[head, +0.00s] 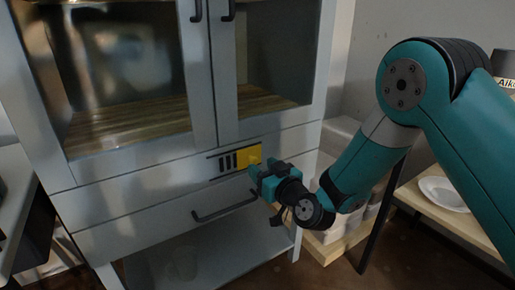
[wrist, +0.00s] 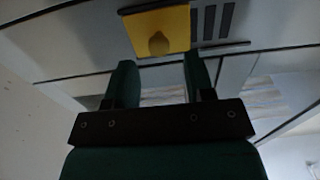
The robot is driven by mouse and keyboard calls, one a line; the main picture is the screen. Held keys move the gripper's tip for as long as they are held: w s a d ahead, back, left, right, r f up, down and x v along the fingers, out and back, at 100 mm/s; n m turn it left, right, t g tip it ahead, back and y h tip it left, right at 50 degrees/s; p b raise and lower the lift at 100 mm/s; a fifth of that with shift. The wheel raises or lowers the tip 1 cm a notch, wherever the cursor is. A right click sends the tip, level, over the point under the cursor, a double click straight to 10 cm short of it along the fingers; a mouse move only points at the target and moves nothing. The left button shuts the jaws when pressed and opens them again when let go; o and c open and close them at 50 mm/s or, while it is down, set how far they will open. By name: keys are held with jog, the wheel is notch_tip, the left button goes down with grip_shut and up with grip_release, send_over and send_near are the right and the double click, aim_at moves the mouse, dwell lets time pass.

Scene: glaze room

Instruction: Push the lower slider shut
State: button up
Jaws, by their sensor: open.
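The lower slider, a pale grey drawer (head: 150,219), is at the bottom of the cabinet and has a dark bar handle (head: 222,210). I cannot tell how far out it stands. My gripper (head: 260,174) is in front of the drawer fronts, close to the right end of that handle and just below a yellow label (head: 244,158). In the wrist view my gripper (wrist: 159,62) shows two green fingers spread apart with nothing between them. The yellow label (wrist: 160,28) lies ahead of the tips. Contact with the cabinet cannot be told.
Above the drawers are two glass doors (head: 120,70) with dark handles. Below is an open shelf (head: 215,255). To the right, a wooden table (head: 455,222) carries a white plate (head: 443,193), and pale boxes stand beside the cabinet. My arm comes in from the right.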

aim_at(255, 161)
jog(key=shift+p+x, duration=0.6)
jog(key=shift+x, duration=1)
jog(key=shift+s, duration=0.1)
grip_shut()
